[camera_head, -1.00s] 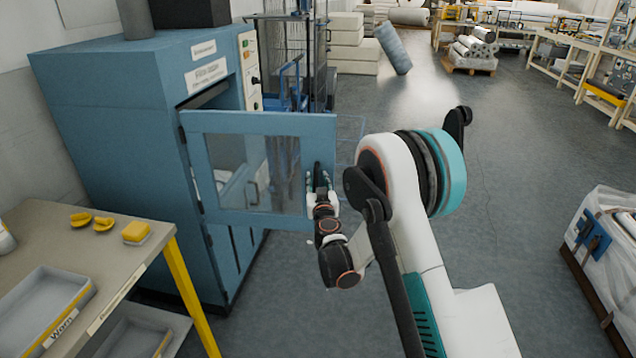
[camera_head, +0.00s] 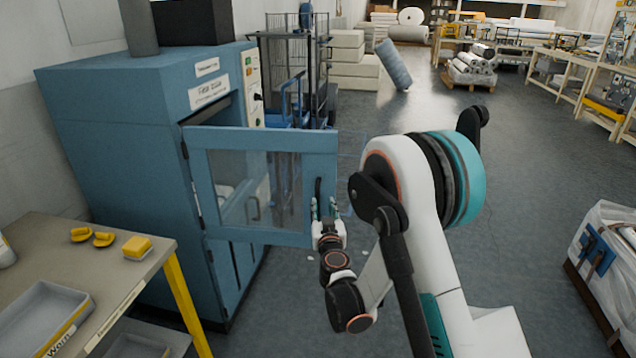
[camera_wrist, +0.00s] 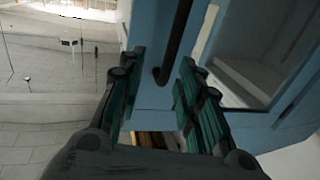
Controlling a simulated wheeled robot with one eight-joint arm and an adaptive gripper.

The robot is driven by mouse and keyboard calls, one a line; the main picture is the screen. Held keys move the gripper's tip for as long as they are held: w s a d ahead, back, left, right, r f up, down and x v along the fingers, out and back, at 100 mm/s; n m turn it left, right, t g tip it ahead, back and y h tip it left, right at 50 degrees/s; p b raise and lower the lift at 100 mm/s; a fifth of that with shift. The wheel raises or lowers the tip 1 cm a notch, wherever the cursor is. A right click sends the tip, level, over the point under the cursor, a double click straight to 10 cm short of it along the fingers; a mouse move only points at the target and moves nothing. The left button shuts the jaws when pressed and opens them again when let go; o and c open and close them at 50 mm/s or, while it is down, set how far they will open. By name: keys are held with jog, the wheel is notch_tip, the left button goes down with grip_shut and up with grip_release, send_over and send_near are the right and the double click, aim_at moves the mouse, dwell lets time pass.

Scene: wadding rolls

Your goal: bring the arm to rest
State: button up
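The blue cabinet (camera_head: 115,150) stands at the left with its windowed door (camera_head: 270,142) swung open towards the right. A dark upright handle (camera_head: 318,194) is on the door's outer edge, and it also shows in the wrist view (camera_wrist: 179,38). My gripper (camera_head: 326,208) is at the handle's lower part. In the wrist view its two green-padded fingers (camera_wrist: 158,92) are spread apart, with the handle's lower end between and beyond them. I see no finger pressing on the handle. My arm reaches forward from the lower right.
A table (camera_head: 45,232) with yellow pieces (camera_head: 137,246) and a grey tray (camera_head: 40,315) is at the lower left. A wrapped pallet load (camera_head: 605,250) stands at the right. A wire cage trolley (camera_head: 295,65) is behind the door. The floor (camera_head: 540,180) right of my arm is clear.

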jog(key=s+d+r+m+g+h, duration=0.3)
jog(key=s+d+r+g+h, duration=0.2)
jog(key=s+d+r, duration=1)
jog(key=s+f+n+g+y, duration=0.1)
jog(key=s+f+g+y, duration=0.1)
jog(key=s, duration=1.2)
jog(key=s+d+f+n+g+y, duration=0.1)
jog(key=s+g, duration=0.3)
jog(key=s, duration=1)
jog(key=shift+s+d+f+y, duration=0.2)
jog(key=shift+s+f+y, duration=0.1)
jog(key=shift+f+y, duration=0.15)
